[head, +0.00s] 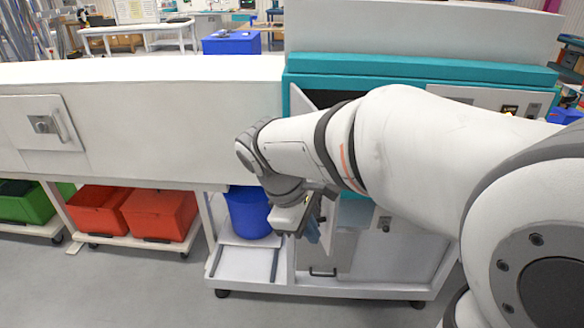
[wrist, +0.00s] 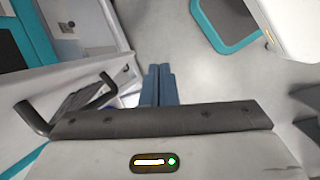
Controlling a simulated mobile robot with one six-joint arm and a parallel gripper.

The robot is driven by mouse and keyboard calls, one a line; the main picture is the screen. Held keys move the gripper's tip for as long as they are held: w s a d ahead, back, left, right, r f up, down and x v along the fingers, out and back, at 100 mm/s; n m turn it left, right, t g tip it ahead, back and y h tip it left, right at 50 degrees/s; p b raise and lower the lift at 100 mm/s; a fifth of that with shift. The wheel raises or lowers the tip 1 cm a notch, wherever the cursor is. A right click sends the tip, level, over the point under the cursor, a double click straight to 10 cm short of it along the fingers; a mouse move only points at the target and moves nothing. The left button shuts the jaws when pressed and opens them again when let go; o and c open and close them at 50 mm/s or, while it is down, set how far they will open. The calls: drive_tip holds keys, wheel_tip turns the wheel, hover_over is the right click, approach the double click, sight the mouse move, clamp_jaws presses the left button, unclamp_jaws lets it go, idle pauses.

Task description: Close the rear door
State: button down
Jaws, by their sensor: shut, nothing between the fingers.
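A white machine cabinet with teal trim (head: 420,68) stands in front of me. A white door panel (head: 302,104) shows at its left opening in the head view, with a dark gap beside it, so it looks ajar. My arm hides most of it. My gripper (head: 313,230) is low in front of the cabinet, its blue fingers together and empty. In the wrist view the fingers (wrist: 158,85) are over grey floor. A dark bar handle (wrist: 70,106) on a white panel lies just left of them, apart from the fingers. I cannot tell whether this panel is the rear door.
A blue bin (head: 248,212) stands on the low shelf left of my gripper. Red bins (head: 160,212) and a green bin (head: 28,203) sit on trolleys further left. A long white housing (head: 150,125) runs left. Grey floor (head: 120,285) is open in front.

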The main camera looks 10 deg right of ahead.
drive_tip(key=w+a+r+n+h+p, duration=0.1)
drive_tip(key=w+a+r+n+h, duration=0.35)
drive_tip(key=w+a+n, duration=0.3)
drive_tip(key=p, duration=0.1)
approach(332, 220)
drive_tip(key=shift+t, duration=0.4)
drive_tip(key=x, duration=0.5)
drive_tip(key=shift+s+d+f, duration=0.2)
drive_tip(key=shift+s+f, duration=0.1)
drive_tip(key=shift+f, duration=0.05)
drive_tip(key=shift+d, duration=0.1)
drive_tip(key=shift+n, duration=0.25)
